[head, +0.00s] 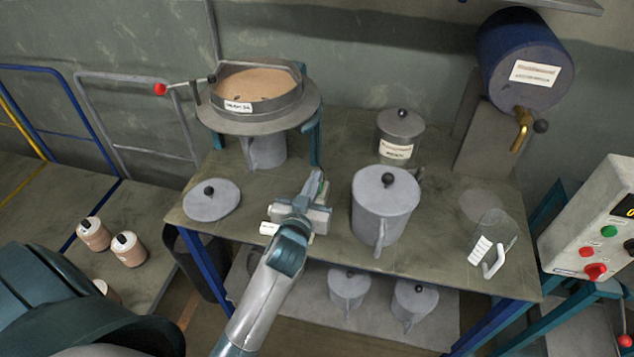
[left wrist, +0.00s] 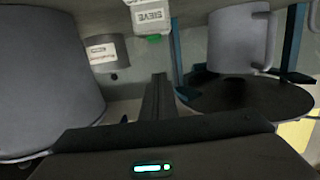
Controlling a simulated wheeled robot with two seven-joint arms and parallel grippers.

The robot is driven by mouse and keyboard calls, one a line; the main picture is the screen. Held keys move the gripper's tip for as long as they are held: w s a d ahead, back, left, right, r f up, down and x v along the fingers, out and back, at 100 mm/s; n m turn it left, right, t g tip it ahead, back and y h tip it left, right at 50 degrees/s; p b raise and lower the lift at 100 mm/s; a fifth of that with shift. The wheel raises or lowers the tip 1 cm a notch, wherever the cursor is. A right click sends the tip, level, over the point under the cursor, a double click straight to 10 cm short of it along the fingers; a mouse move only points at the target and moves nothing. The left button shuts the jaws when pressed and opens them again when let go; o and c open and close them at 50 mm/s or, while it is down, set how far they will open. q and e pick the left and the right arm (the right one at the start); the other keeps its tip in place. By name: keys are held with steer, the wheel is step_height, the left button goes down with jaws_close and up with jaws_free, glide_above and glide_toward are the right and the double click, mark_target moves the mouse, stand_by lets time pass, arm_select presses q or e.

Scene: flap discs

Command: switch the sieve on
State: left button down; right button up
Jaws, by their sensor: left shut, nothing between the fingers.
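The sieve (head: 308,104) stands at the back left of the table, a round grey pan with tan powder in it. A grey jug (head: 266,150) is under it and shows in the left wrist view (left wrist: 237,42). A small pale box labelled SIEVE (left wrist: 150,14), with a green part (left wrist: 154,38) below it, is at the top of the left wrist view. My left gripper (head: 318,178) is over the middle of the table, shut and empty. Its dark fingers (left wrist: 158,92) point toward the box with a visible gap. My right gripper is not in view.
A large lidded grey jug (head: 382,212) stands close right of my left gripper. A loose lid (head: 212,200) lies left. A labelled canister (head: 400,135), a clear jug (head: 492,240) and a blue drum (head: 515,60) are farther right. A control box (head: 597,225) is at the right edge.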

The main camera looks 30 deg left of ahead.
arm_select(q)
steer(key=shift+x, duration=0.85)
steer(key=shift+w+f+p, duration=0.15)
steer(key=shift+f+p, duration=0.05)
steer(key=shift+f, duration=0.35)
steer(key=shift+w+f+p, duration=0.15)
steer(key=shift+f, duration=1.35)
